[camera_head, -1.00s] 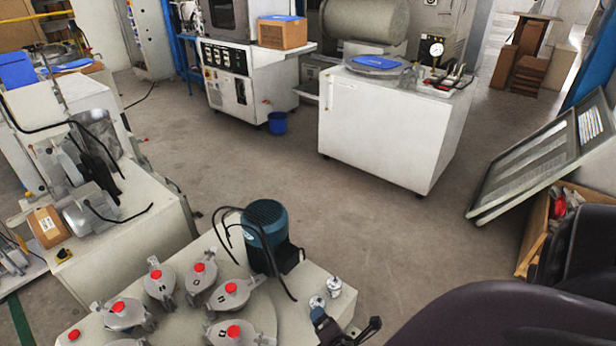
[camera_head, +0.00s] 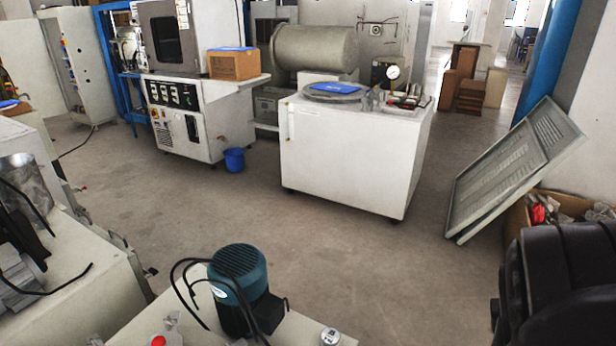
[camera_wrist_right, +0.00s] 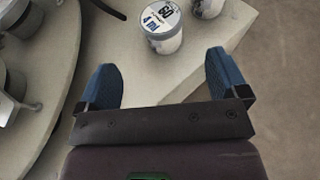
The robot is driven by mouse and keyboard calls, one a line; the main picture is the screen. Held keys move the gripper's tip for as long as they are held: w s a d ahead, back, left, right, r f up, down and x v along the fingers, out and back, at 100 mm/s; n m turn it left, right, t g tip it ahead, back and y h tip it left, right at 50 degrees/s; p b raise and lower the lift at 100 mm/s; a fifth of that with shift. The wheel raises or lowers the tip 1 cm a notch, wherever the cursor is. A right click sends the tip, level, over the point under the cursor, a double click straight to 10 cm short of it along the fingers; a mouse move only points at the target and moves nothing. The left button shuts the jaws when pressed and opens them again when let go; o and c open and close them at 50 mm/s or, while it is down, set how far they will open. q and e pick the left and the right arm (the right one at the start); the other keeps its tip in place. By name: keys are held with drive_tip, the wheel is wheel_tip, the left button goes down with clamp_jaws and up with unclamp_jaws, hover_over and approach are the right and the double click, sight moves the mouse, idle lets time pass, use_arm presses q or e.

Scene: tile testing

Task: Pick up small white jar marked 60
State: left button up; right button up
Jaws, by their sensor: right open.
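The small white jar marked 60 (camera_wrist_right: 163,27) stands on the pale table corner in the right wrist view, its lid also reading "4 ml". A second small jar (camera_wrist_right: 208,7) stands to its right, cut by the top edge. My right gripper (camera_wrist_right: 164,62) is open and empty, its blue fingers apart, with the jar marked 60 just beyond the gap between them. In the head view one small jar (camera_head: 330,337) shows at the bottom edge; its marking is unreadable. My left gripper is in neither current view.
A teal motor (camera_head: 238,272) with black cables stands on the table left of the jar. Grey metal vessels (camera_wrist_right: 14,50) sit on a round plate (camera_wrist_right: 45,80) at the left. A white cabinet (camera_head: 345,160) stands beyond open floor (camera_head: 400,265).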

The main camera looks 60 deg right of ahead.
drive_tip(key=b+x, duration=0.1)
drive_tip(key=x, duration=0.3)
drive_tip(key=shift+w+d+f, duration=0.1)
drive_tip(key=shift+d+f, duration=0.05)
drive_tip(key=shift+f, duration=0.05)
drive_tip(key=shift+w+d+f, duration=0.15)
drive_tip(key=shift+w+d, duration=0.15)
drive_tip(key=shift+w, duration=0.15)
drive_tip(key=x, duration=0.2)
drive_tip(key=b+x, duration=0.1)
drive_tip(key=x, duration=0.1)
drive_tip(key=shift+w+d+b, duration=0.25)
drive_tip(key=shift+b, duration=0.05)
drive_tip(key=shift+w+d, duration=0.2)
drive_tip(key=shift+w, duration=0.15)
use_arm(q)
drive_tip(key=shift+w+f+t, duration=0.1)
drive_tip(key=shift+w+t, duration=0.15)
drive_tip(key=shift+t, duration=0.25)
use_arm(e)
drive_tip(key=c, duration=1.1)
drive_tip(key=shift+o, duration=0.2)
drive_tip(key=shift+r, duration=0.2)
